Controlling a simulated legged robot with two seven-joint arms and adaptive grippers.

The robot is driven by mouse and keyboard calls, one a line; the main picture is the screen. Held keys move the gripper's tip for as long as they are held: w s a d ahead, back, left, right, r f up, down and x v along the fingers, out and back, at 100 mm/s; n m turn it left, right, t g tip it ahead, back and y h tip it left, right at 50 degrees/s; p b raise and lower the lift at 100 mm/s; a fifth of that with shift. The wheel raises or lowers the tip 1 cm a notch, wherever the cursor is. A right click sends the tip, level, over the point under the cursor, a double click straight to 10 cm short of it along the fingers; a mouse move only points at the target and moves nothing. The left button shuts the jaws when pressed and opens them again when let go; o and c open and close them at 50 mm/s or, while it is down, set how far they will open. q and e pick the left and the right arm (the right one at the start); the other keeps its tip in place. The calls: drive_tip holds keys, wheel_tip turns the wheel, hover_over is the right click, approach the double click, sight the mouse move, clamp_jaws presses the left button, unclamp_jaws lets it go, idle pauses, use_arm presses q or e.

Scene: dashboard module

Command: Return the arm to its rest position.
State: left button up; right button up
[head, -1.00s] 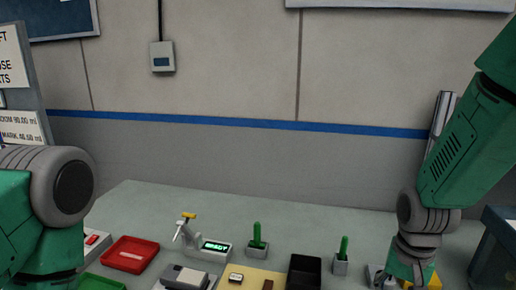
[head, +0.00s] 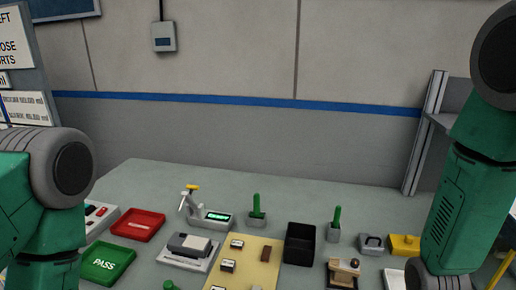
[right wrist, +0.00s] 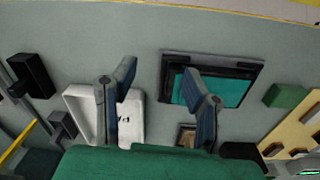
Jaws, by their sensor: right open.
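My right arm (head: 465,210) comes down along the right edge of the head view, and its gripper is below the frame there. In the right wrist view my right gripper (right wrist: 158,76) has its two fingers spread wide with nothing between them. It hangs above the grey bench top. A white tray (right wrist: 75,98) lies beside and partly behind the left finger. A dark-framed teal panel (right wrist: 240,92) lies behind the right finger. My left arm (head: 45,190) shows at the left edge of the head view; its gripper is out of frame.
The bench holds a red tray (head: 138,225), a green PASS tray (head: 108,262), a small display unit (head: 217,217), a black bin (head: 300,244), a tan mat (head: 262,250) and a yellow block (head: 404,244). A grey post (head: 425,135) stands at the back right.

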drive_tip(key=s+f+n, duration=0.2)
drive_tip(key=s+f, duration=0.3)
drive_tip(key=s, duration=0.4)
drive_tip(key=s+f+n, duration=0.2)
drive_tip(key=s+f, duration=0.2)
drive_tip(key=s, duration=0.4)
wheel_tip(320, 180, down, 17)
drive_tip(key=w+a+n+b, duration=0.1)
drive_tip(key=b, duration=1.6)
drive_tip(key=shift+w+r+t, duration=0.2)
drive_tip(key=shift+w+t, duration=0.1)
drive_tip(key=shift+w, duration=0.1)
